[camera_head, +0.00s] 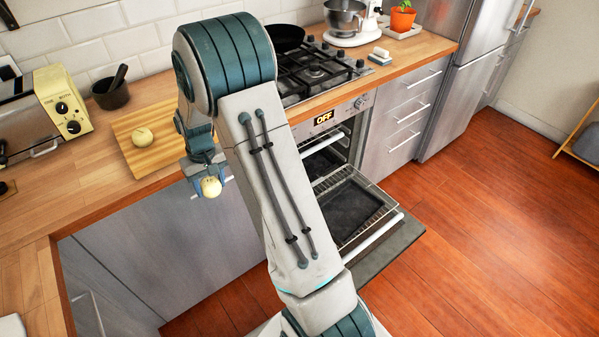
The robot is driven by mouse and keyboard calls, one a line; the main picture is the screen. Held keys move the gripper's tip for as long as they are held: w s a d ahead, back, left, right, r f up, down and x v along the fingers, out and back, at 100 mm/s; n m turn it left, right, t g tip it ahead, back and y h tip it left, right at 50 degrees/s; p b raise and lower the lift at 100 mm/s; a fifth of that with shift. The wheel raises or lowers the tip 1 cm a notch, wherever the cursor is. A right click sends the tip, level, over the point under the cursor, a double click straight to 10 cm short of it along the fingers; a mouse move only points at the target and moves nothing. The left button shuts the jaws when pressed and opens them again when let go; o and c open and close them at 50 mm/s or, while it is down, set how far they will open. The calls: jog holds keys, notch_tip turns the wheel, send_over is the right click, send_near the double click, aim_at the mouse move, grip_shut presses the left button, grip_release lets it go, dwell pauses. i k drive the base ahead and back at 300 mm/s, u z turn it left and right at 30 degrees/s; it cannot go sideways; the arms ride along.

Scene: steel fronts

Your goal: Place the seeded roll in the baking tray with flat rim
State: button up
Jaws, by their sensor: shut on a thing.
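My gripper (208,181) hangs in front of the counter edge, fingers down, shut on a small pale round roll (212,188). A second pale roll (142,137) lies on the wooden cutting board (126,122) on the counter, behind and left of my gripper. Seeds are too small to make out for sure on either roll. A dark, shallow rectangular tray (352,207) lies at the opened oven, to the right of my gripper. My arm covers part of the oven's left side, and I cannot make out the tray's rim clearly.
The oven door (398,236) is folded down, with a wire rack (343,177) above it. A toaster oven (62,103) and a dark pot (111,92) stand on the counter. A pan (286,38) sits by the hob. The floor at right is clear.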

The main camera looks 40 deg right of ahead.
aim_at(336, 219)
jog(key=u, duration=1.05)
jog(key=k, duration=1.35)
jog(key=z, duration=1.35)
jog(key=i, duration=1)
